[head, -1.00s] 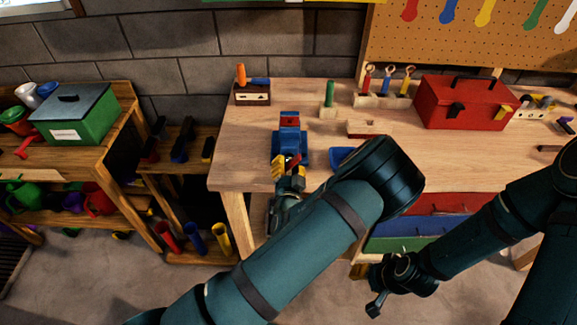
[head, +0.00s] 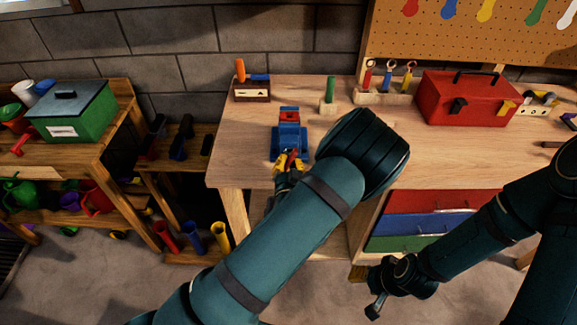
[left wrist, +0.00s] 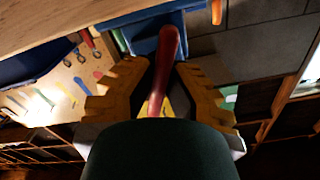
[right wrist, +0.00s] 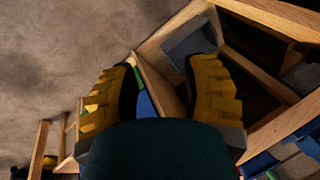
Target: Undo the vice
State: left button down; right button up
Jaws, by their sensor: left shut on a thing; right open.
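The blue vice (head: 290,131) with a red part in its top stands near the workbench's front left edge. Its red handle (head: 291,159) is on the side facing me. My left gripper (head: 287,165) is shut on this handle. In the left wrist view the red handle (left wrist: 168,65) runs between the yellow fingers of the left gripper (left wrist: 165,85), with the blue vice body (left wrist: 150,28) behind. The jaw gap of the vice is too small to judge. My right gripper (head: 377,301) hangs low in front of the bench, open and empty; its fingers (right wrist: 165,85) are spread in the right wrist view.
The wooden workbench (head: 243,150) holds an orange-handled tool in a block (head: 252,92), a green-handled tool (head: 329,92) and a red toolbox (head: 465,98). Coloured drawers (head: 420,224) are beneath. A shelf with a green box (head: 75,112) stands left. My left arm covers the bench's middle front.

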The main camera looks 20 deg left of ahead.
pick_arm(q)
jog(key=n+b, duration=0.6)
jog(key=shift+w, duration=0.1)
jog(key=shift+r+n+b, duration=0.2)
jog(key=shift+n+b, duration=0.7)
jog(key=shift+b, duration=0.15)
pick_arm(e)
notch_tip(320, 180, down, 9)
jog(key=s, duration=0.1)
jog(key=shift+s+a+r+g, duration=0.15)
jog(key=shift+s+r+g, duration=0.05)
jog(key=shift+s+g, duration=0.1)
pick_arm(q)
jog(key=c, duration=1)
grip_release()
jog(key=shift+w, duration=0.1)
jog(key=shift+f, duration=0.15)
jog(key=shift+v, duration=3.8)
pick_arm(e)
jog(key=shift+w, duration=0.15)
